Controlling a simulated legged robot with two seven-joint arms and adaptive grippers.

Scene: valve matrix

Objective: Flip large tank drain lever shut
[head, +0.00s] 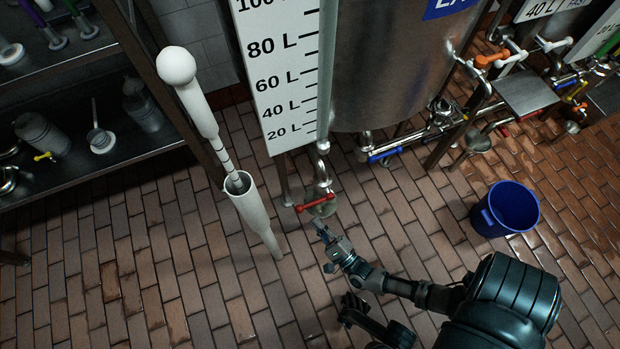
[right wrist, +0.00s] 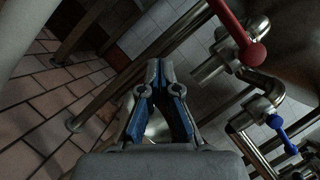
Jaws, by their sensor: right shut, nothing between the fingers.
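The large steel tank (head: 395,60) stands at top centre in the head view. Below it, a short drain pipe carries a red lever (head: 314,203), which lies crosswise to the pipe. The red lever also shows at the upper right of the right wrist view (right wrist: 238,28), on a metal valve. My right gripper (head: 319,226) is shut and empty, just below and in front of the red lever, apart from it as far as I can tell. Its blue-padded fingers meet at the tips in the wrist view (right wrist: 160,66).
A blue-handled valve (head: 384,154) sits right of the drain. A white pole (head: 258,222) stands to the left. A blue bucket (head: 506,209) is on the brick floor at right. A shelf (head: 100,165) is at left. Floor around the gripper is clear.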

